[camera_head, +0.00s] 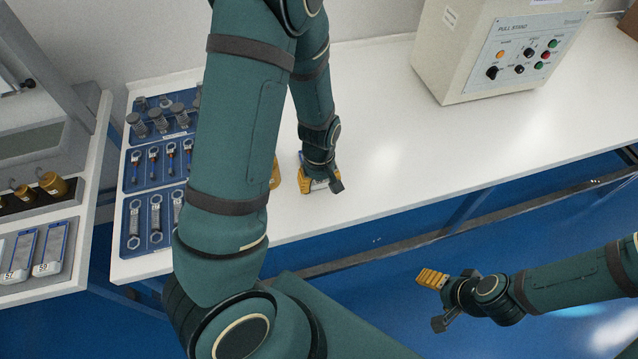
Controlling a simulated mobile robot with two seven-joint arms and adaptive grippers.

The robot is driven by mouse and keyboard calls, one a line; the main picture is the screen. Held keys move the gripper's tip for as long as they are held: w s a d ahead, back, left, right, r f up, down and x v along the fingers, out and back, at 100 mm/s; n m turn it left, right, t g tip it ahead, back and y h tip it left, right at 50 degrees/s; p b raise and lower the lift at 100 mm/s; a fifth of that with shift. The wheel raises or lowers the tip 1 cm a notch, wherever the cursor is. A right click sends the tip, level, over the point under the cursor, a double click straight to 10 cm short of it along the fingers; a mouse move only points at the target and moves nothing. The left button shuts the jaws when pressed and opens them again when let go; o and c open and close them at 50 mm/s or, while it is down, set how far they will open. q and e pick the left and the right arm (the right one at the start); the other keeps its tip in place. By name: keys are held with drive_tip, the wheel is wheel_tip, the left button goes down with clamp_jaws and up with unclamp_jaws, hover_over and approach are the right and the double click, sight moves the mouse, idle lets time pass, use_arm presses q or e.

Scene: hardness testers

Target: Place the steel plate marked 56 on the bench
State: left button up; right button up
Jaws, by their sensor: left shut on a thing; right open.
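My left gripper (318,182) is low over the white bench (390,150), its yellow-padded fingers close to the bench top. It is shut on a small grey and blue thing, mostly hidden by the fingers, which looks like the steel plate. Its number cannot be read, and I cannot tell whether it touches the bench. My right gripper (436,300) is open and empty, in front of the bench over the blue floor. Two similar plates lie at the far left, one seemingly marked 57 (18,258) and one seemingly marked 59 (50,250).
Blue trays of wrenches (124,243) and other tools lie on the bench's left end. A beige pull stand box (450,60) stands at the back right. The bench between them is mostly clear. My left arm hides part of the bench.

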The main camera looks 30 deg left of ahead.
use_arm(q)
drive_tip(key=shift+f, duration=0.2)
drive_tip(key=o, duration=1.3)
drive_tip(key=shift+f, duration=0.1)
wheel_tip(320, 180, up, 12)
drive_tip(key=p, duration=0.4)
drive_tip(key=shift+r, duration=0.2)
drive_tip(key=shift+s, duration=0.1)
